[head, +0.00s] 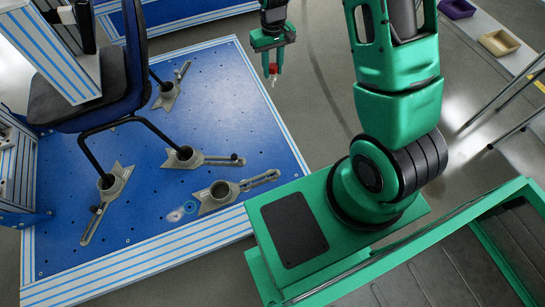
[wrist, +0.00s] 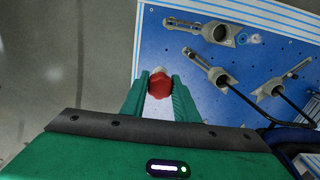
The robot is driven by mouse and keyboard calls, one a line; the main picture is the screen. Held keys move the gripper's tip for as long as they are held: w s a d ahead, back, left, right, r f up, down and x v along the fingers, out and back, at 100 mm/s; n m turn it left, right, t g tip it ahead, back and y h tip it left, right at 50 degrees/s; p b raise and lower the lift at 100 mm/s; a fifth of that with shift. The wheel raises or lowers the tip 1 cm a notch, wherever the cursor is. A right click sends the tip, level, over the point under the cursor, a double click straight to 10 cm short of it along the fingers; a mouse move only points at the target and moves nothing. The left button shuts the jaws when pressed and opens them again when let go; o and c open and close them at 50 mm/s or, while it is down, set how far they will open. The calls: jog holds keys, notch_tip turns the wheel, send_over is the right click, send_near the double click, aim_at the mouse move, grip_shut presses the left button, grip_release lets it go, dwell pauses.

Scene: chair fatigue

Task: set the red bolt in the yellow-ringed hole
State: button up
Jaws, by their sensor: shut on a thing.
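My gripper (head: 273,64) is shut on the red bolt (head: 274,70) and holds it in the air, off the right edge of the blue plate (head: 225,85) in the head view. The wrist view shows the bolt's red head (wrist: 160,84) between the two green fingers, with a pale part beyond it. A small ringed spot (head: 190,207) lies on the plate beside the front clamp, with a paler spot next to it. The ringed spot also shows in the wrist view (wrist: 256,38). I cannot make out a yellow ring clearly.
Grey clamps (head: 220,191) stand on the plate, several around the legs of a dark chair (head: 85,90). The plate has many small holes. Purple (head: 457,8) and tan (head: 499,42) bins sit at the upper right.

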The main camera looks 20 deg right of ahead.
jog(key=shift+d, duration=0.65)
jog(key=shift+f, duration=0.15)
jog(key=a+f+n, duration=0.1)
jog(key=a+f, duration=0.1)
jog(key=f, duration=0.9)
jog(key=a+f+n, duration=0.2)
jog(key=f, duration=1)
jog(key=s+a+f+n, duration=0.1)
jog(key=s+f, duration=0.4)
jog(key=f, duration=0.6)
jog(key=s+a+f+n, duration=0.1)
jog(key=s+f, duration=0.4)
jog(key=f, duration=0.7)
jog(key=shift+s+n, duration=0.25)
jog(key=shift+n, duration=0.15)
jog(key=shift+s+r, duration=0.1)
jog(key=shift+f, duration=2.9)
jog(key=shift+f, duration=2.55)
